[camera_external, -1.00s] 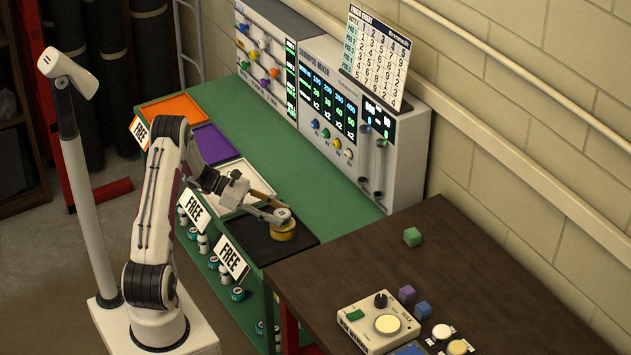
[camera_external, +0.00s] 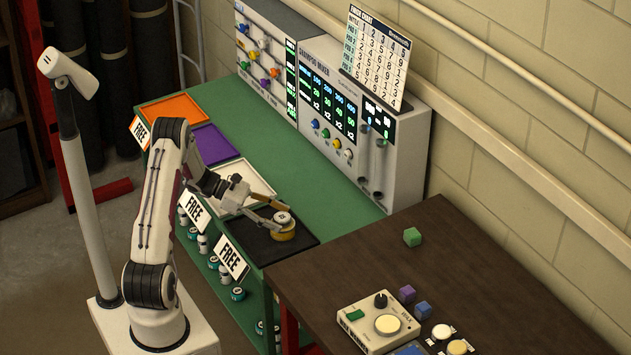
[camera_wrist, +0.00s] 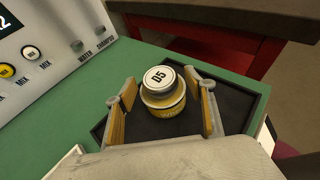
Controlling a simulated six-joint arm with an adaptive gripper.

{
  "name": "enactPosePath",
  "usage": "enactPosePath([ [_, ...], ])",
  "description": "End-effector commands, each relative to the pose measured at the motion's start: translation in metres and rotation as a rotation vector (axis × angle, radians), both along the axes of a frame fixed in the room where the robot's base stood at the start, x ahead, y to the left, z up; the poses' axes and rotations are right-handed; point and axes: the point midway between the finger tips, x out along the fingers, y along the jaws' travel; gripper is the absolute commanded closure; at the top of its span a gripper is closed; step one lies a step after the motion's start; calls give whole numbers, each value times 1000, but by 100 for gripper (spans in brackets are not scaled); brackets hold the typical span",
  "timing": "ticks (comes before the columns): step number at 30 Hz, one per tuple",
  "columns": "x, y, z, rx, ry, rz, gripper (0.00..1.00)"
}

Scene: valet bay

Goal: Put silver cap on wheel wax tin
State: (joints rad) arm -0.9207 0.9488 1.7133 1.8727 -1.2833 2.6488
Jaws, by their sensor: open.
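The wheel wax tin (camera_external: 284,234) is yellow and stands on the black tray (camera_external: 306,241) on the green bench. The silver cap (camera_external: 282,217), a pale disc marked D5, sits on top of the tin. In the wrist view the cap (camera_wrist: 159,78) covers most of the tin's top, and the tin's yellow side (camera_wrist: 165,103) shows below it. The cap looks slightly off centre, toward the upper left there. My gripper (camera_wrist: 166,99) is open, with one finger on each side of the tin and visible gaps. It also shows in the external view (camera_external: 278,219).
White (camera_external: 257,175), purple (camera_external: 213,145) and orange (camera_external: 172,109) trays line the bench to the left. The shampoo mixer (camera_external: 345,145) stands behind.

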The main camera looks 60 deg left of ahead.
Motion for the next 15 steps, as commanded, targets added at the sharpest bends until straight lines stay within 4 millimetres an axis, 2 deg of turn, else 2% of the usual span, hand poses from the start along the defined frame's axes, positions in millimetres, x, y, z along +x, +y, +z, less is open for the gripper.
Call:
enactPosePath([
  [7,0,0,4,0,0,0,46],
  [15,-17,18,13,1,-1,4,46],
])
